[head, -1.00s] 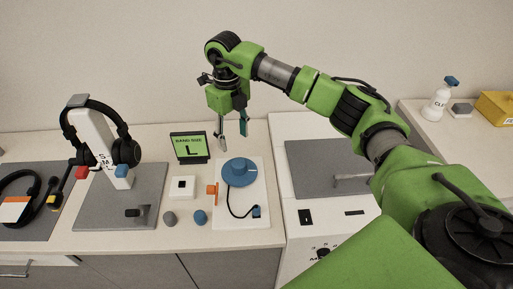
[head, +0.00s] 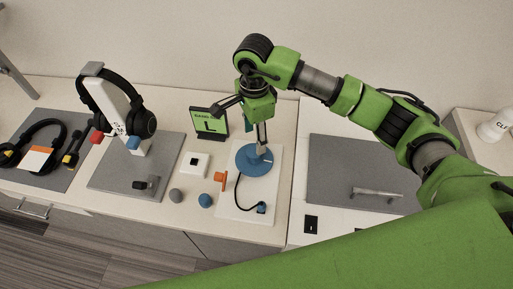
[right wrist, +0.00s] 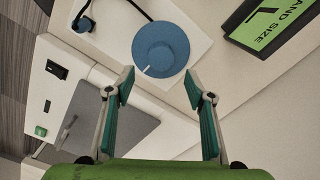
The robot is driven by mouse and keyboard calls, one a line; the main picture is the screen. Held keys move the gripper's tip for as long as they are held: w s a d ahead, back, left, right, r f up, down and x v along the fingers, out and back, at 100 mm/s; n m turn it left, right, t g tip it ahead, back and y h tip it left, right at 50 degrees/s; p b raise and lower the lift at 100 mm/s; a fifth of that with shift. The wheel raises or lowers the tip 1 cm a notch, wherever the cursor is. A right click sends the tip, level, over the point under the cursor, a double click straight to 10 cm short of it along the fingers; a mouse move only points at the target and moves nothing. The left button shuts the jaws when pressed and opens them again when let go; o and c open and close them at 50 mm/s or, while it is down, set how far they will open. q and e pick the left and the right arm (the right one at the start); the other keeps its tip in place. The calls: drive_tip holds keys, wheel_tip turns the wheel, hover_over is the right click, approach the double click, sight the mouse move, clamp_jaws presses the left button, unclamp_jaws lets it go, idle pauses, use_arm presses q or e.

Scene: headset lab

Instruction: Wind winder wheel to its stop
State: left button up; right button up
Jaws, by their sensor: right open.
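The winder wheel (head: 248,161) is a blue disc with a raised hub, lying on a white base plate (head: 262,195) on the counter. A dark cable runs from beside it to a small blue-and-black plug piece (head: 261,208). In the right wrist view the wheel (right wrist: 160,48) shows a white mark near its rim, beyond the fingertips. My right gripper (head: 261,148) is over the wheel in the head view, partly covering it. In the right wrist view my right gripper (right wrist: 163,82) is open, with nothing between its fingers. My left gripper is not in view.
A green "L" sign (head: 210,123) stands close behind the wheel. An orange piece (head: 220,181), a white box with a black square (head: 195,164) and two knobs lie left of it. A headset stand (head: 122,112) is further left. A grey mat (head: 362,172) lies right.

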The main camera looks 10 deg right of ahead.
sight(254, 156)
wheel_tip(254, 156, down, 8)
drive_tip(key=shift+w+d+r+p, duration=0.1)
drive_tip(key=shift+r+p, duration=0.1)
drive_tip(key=shift+p, duration=0.65)
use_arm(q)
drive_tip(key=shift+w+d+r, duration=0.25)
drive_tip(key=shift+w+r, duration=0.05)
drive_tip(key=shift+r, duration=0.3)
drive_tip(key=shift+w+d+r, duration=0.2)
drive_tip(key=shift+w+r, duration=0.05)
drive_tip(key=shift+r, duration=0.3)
use_arm(e)
drive_tip(key=shift+f, duration=0.55)
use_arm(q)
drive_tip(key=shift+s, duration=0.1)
use_arm(e)
drive_tip(key=c, duration=1.1)
